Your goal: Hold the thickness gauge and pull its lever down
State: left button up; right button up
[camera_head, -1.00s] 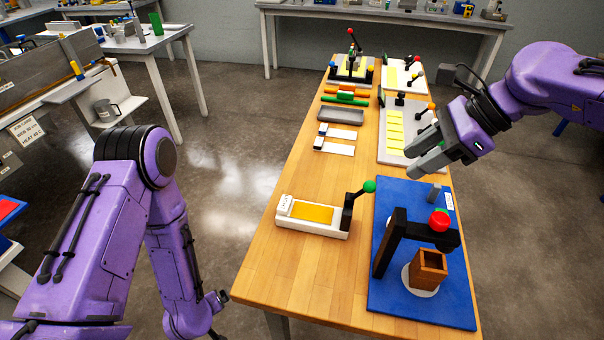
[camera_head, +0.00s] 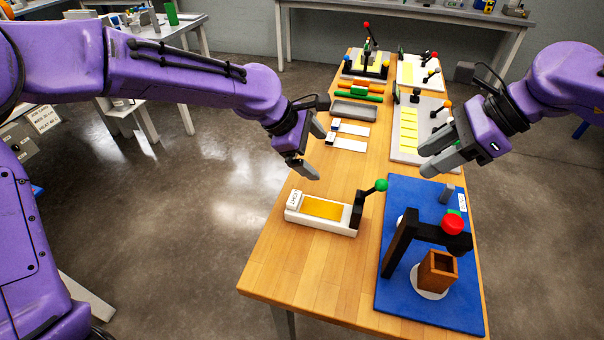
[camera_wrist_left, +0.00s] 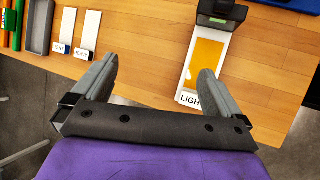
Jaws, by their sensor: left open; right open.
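A white device (camera_head: 343,228) with an orange strip, a label at its left end and a black lever (camera_head: 367,200) with a green knob lies on the near left of the table. A black stand (camera_head: 402,243) with a red knob (camera_head: 453,224) is on the blue mat. No frame shows which is called the thickness gauge. My left gripper (camera_head: 316,152) is open and empty above the table, beyond the white device. In the left wrist view, the right finger overlaps the labelled end of the white device (camera_wrist_left: 206,60). My right gripper (camera_head: 426,158) is open and empty above the blue mat's far edge.
A brown open box (camera_head: 438,270) stands on a white disc on the blue mat (camera_head: 395,298). Beyond are two labelled strips (camera_head: 345,145), a grey tray (camera_head: 355,109), colored bars and several lever devices. The wooden table's near left corner (camera_head: 275,265) is bare.

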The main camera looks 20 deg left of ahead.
aim_at(319, 207)
pick_arm(q)
jog(key=s+f+g, duration=0.2)
jog(key=s+a+f+g+y, duration=0.1)
jog(key=s+f+g, duration=0.1)
jog(key=shift+a, duration=0.1)
jog(key=x, duration=0.9)
jog(key=shift+s+f, duration=0.15)
jog(key=shift+f, duration=0.15)
jog(key=shift+d+f, duration=0.2)
jog(key=shift+d, duration=0.05)
jog(key=c, duration=1.2)
pick_arm(e)
jog(key=shift+w+f, duration=0.1)
jog(key=shift+w, duration=0.1)
